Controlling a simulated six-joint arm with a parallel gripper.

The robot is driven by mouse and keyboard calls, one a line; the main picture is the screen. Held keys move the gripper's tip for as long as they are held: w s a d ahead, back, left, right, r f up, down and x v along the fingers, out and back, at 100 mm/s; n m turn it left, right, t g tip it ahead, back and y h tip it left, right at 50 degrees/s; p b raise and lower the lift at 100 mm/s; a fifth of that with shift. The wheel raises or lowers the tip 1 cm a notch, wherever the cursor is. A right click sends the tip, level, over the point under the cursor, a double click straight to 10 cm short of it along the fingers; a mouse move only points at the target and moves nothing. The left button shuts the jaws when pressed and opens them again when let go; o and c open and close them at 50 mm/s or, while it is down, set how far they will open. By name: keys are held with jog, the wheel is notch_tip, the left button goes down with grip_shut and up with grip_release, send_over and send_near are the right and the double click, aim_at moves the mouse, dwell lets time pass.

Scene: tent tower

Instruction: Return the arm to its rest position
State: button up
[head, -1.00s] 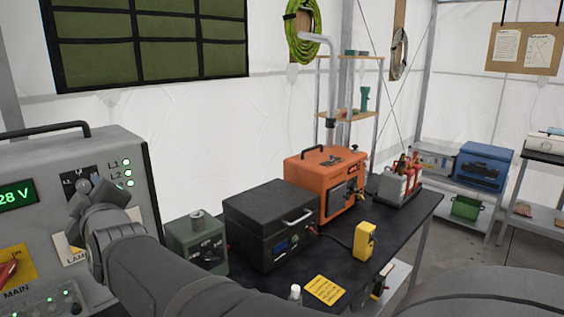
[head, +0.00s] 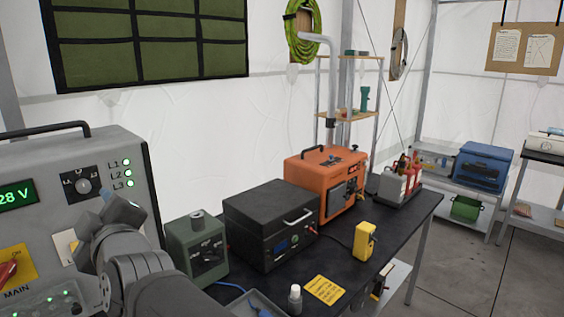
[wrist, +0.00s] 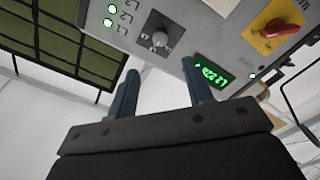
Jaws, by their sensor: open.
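My gripper (wrist: 162,92) shows in the wrist view with two dark blue fingers apart and nothing between them. In the head view my arm's end (head: 122,214) is at the lower left, in front of the grey power panel (head: 135,160). The fingers themselves are hard to make out there. The panel has a rotary knob (head: 83,186), lit green L1, L2 and L3 lamps, a green voltage display (head: 17,193) and a red MAIN switch (head: 8,270). In the wrist view the knob (wrist: 160,39) and display (wrist: 212,73) lie beyond the fingers, apart from them.
The black table (head: 400,222) holds a green box (head: 196,245), a black case (head: 270,222), an orange unit (head: 327,183), a yellow meter (head: 365,240) and a small white bottle (head: 295,299). Open floor (head: 465,270) lies to the right.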

send_near(85, 188)
jog(key=x, duration=0.7)
jog(key=shift+w+a+f, duration=0.1)
jog(key=shift+w+a, duration=0.4)
jog(key=m, duration=0.5)
dwell(1.2)
dwell(0.6)
